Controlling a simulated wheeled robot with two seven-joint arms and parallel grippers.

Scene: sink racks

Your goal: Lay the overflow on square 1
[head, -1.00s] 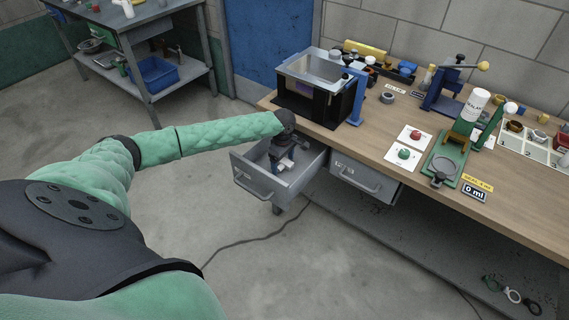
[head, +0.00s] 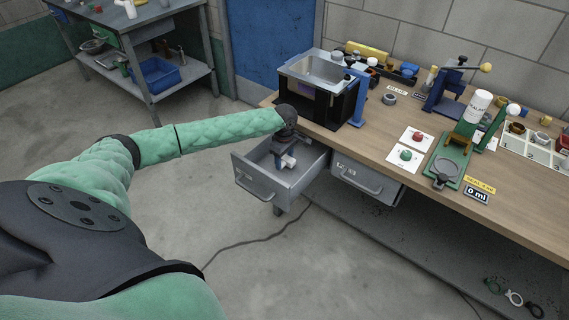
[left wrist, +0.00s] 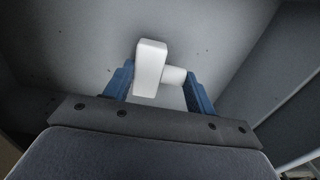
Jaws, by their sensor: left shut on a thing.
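A white plastic fitting (head: 289,161) with a block-shaped body and a short round stub is in the open left drawer (head: 262,184); I take it to be the overflow. It shows close up in the left wrist view (left wrist: 150,68). My left gripper (head: 286,157) points down into that drawer. Its blue fingers (left wrist: 160,92) are shut on the white fitting, one on each side. I cannot tell whether the fitting touches the drawer floor. A white board with marked squares (head: 525,147) lies at the right of the bench; its numbers are too small to read. My right gripper is not in view.
A second drawer (head: 365,184) beside it is nearly closed. A black stand with a clear tray (head: 318,70) rises on the bench just behind the open drawer. Red and green buttons, a green fixture (head: 449,160) and a blue press (head: 448,100) occupy the bench.

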